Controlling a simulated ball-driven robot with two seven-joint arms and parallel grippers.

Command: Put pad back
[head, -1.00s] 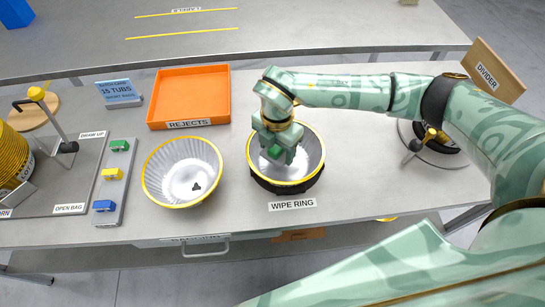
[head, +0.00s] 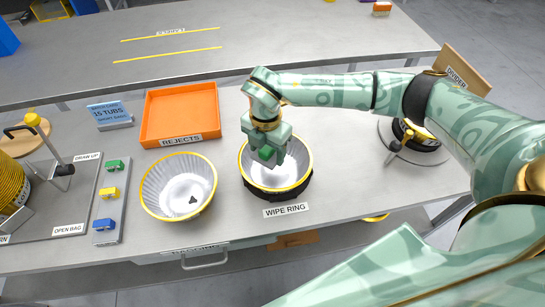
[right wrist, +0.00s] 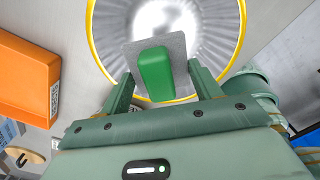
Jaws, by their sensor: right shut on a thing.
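My right gripper (head: 267,157) is over the round tub (head: 302,178) at the WIPE RING label, with its fingers pointing down into the tub's mouth. In the right wrist view the fingers are closed on the green handle (right wrist: 156,74) of a pad with a square grey plate (right wrist: 178,45). The plate shows over the tub's white inside, with the yellow rim (right wrist: 92,50) around it. Whether the plate touches the tub cannot be told. In the head view the gripper mostly hides the pad. My left gripper is not in view.
A grey strip (head: 107,222) at the left carries green, yellow and blue blocks. A second tub (head: 150,180) with a dark mark inside stands between it and the ring. An orange REJECTS tray (head: 150,110) lies behind. A wooden DIVIDER (head: 458,70) stands at the right.

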